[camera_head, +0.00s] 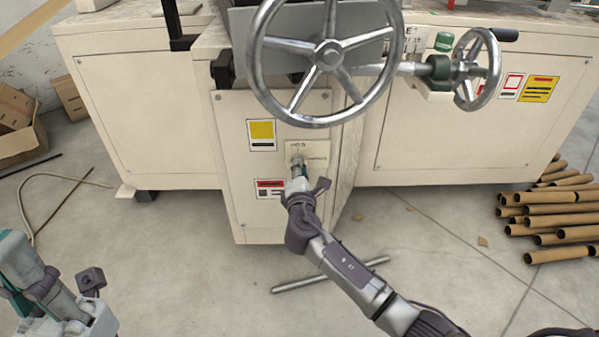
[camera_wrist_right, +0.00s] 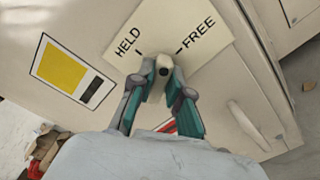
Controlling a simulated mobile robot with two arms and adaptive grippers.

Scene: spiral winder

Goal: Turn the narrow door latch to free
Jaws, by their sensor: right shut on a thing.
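The narrow door latch (camera_head: 297,160) is a small pale knob on the cream front door of the machine. In the right wrist view the latch (camera_wrist_right: 162,66) shows nearly end-on, below a cream label plate (camera_wrist_right: 165,28) marked HELD on the left and FREE on the right. Which mark it points to I cannot tell. My right gripper (camera_wrist_right: 161,75) is shut on the latch, with a teal-padded finger on each side. It also shows in the head view (camera_head: 299,170), reaching up from below. My left gripper (camera_head: 30,292) is low at the left, partly cut off, away from the machine.
A large spoked handwheel (camera_head: 328,54) overhangs the narrow door, with a smaller handwheel (camera_head: 476,70) to its right. Cardboard tubes (camera_head: 560,210) are piled on the floor at the right. A metal bar (camera_head: 330,274) lies on the floor under my right arm.

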